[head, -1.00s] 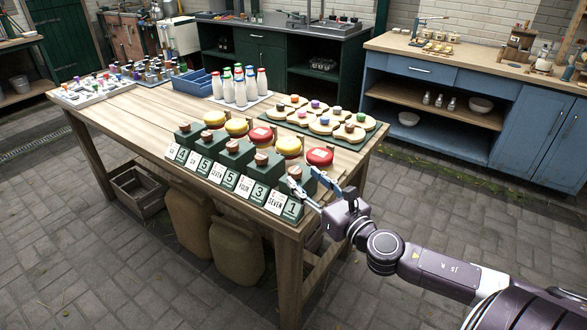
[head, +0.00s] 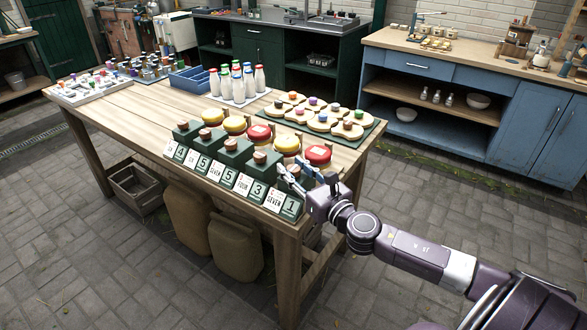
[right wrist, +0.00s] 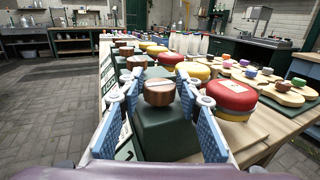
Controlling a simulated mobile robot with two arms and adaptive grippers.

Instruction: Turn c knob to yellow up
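A row of dark green blocks with round brown wooden knobs and white number plates stands along the table's front edge. Knobs farther along the row show in the head view (head: 260,156). The frames do not show which is the c knob. My right gripper (head: 295,172) is at the right-end block. In the right wrist view its blue-padded fingers (right wrist: 160,82) are open on either side of that block's brown knob (right wrist: 159,93), with small gaps seeming to show. A pale line crosses the knob's top; no yellow mark is clear. My left gripper is not in view.
Red and yellow round wheels (head: 318,154) stand close behind the blocks. A green board (head: 368,140) with wooden pieces, bottles (head: 238,84) and a blue crate (head: 190,80) lie farther back. The table's middle left (head: 140,105) is clear.

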